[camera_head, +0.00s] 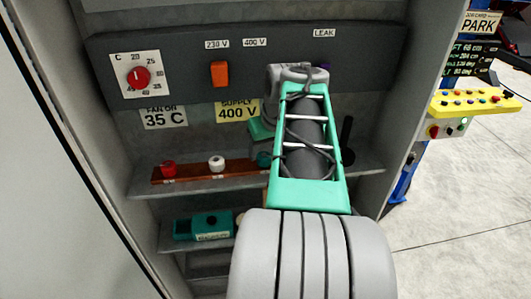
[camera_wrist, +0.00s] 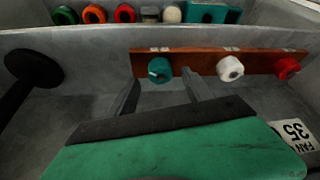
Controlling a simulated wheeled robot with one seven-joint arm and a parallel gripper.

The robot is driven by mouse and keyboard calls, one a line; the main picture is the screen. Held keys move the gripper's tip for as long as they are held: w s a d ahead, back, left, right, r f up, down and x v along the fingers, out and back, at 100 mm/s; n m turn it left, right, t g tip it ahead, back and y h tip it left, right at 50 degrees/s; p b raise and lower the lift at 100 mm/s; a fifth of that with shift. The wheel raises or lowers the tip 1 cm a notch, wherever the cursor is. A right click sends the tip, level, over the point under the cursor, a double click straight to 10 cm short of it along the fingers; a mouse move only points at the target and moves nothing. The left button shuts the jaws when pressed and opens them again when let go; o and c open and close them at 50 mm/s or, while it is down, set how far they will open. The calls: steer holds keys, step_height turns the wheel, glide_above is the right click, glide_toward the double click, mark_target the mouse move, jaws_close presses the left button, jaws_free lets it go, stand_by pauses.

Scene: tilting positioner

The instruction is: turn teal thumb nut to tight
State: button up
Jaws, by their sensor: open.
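The teal thumb nut (camera_wrist: 160,70) sits on a brown board (camera_wrist: 203,62) on a grey shelf, at the left end of the row in the wrist view. My gripper (camera_wrist: 161,77) is open, its two grey fingers pointing toward the teal nut, one to each side of it in the picture. I cannot tell whether the fingertips reach the nut or stop short of it. In the head view the teal nut (camera_head: 263,160) shows only in part beside my arm, and my fingers are hidden. Small labels on the board are too small to read.
A white nut (camera_wrist: 230,69) and a red nut (camera_wrist: 288,68) share the board. A black-knobbed lever (camera_wrist: 34,68) stands at the left in the wrist view. Above the shelf are a red dial (camera_head: 138,77) and orange switch (camera_head: 220,74). A teal box (camera_head: 203,226) sits below.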

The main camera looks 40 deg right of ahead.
mark_target(265, 156)
steer(key=shift+x, duration=1.55)
steer(key=shift+c, duration=0.3)
steer(key=c, duration=1.2)
steer(key=shift+d, duration=0.15)
jaws_close()
steer(key=shift+a, duration=0.2)
steer(key=shift+m, duration=0.3)
